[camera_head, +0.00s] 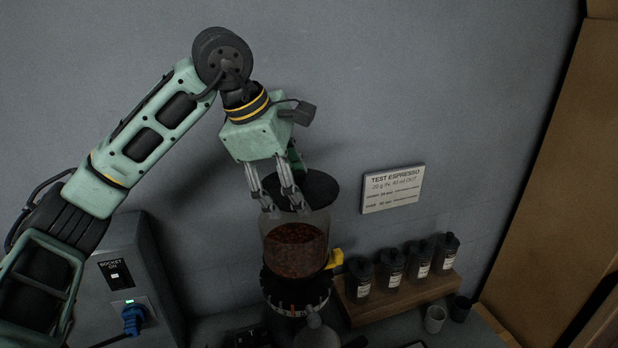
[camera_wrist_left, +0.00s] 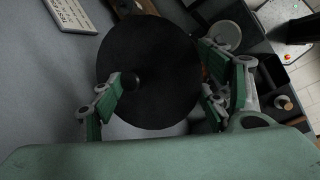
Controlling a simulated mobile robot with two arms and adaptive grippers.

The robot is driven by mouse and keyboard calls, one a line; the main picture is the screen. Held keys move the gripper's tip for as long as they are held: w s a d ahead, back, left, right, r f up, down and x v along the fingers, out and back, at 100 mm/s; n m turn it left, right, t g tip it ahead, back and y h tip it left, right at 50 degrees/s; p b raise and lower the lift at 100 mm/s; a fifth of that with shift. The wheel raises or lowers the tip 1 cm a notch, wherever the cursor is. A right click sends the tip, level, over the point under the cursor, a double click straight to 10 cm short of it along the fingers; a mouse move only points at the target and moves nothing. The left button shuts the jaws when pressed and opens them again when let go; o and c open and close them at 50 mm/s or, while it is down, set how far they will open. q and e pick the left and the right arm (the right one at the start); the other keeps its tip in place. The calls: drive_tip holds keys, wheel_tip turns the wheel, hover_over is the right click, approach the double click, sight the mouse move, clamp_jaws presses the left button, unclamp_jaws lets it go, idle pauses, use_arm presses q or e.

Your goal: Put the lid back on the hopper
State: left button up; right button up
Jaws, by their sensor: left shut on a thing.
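The hopper (camera_head: 294,247) is a clear cylinder of dark brown beans on a black grinder (camera_head: 298,294), upright in the head view. Its top is uncovered. The lid (camera_head: 318,187) is a flat black disc behind and above the hopper's rim, slightly to the right and apart from it. In the left wrist view the lid (camera_wrist_left: 160,62) fills the middle, with a small black knob (camera_wrist_left: 131,82). My left gripper (camera_head: 283,207) is shut on the lid above the hopper; the exact contact is partly hidden. My right gripper is not in view.
Several black bottles (camera_head: 392,268) stand on a wooden shelf (camera_head: 402,298) right of the grinder. A yellow part (camera_head: 335,259) sticks out at the hopper's right. A sign (camera_head: 393,188) hangs on the wall.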

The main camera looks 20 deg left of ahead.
sight(282, 199)
use_arm(q)
drive_tip(key=shift+f, duration=0.2)
drive_tip(key=shift+s+a+f, duration=0.15)
drive_tip(key=shift+s+a, duration=0.15)
drive_tip(key=shift+s, duration=0.05)
drive_tip(key=shift+s+a+f+b, duration=0.2)
drive_tip(key=shift+f+b, duration=0.3)
drive_tip(key=shift+b, duration=0.05)
drive_tip(key=shift+s+a+f+b, duration=0.15)
drive_tip(key=shift+s+f+b, duration=0.05)
drive_tip(key=shift+f+b, duration=0.3)
drive_tip(key=b+x, duration=0.2)
drive_tip(key=x, duration=0.1)
drive_tip(key=shift+s+a+f, duration=0.15)
drive_tip(key=shift+f, duration=0.1)
drive_tip(key=shift+s+f, duration=0.1)
drive_tip(key=shift+s, duration=0.15)
drive_tip(key=shift+c, duration=1.2)
drive_tip(key=shift+a, duration=0.1)
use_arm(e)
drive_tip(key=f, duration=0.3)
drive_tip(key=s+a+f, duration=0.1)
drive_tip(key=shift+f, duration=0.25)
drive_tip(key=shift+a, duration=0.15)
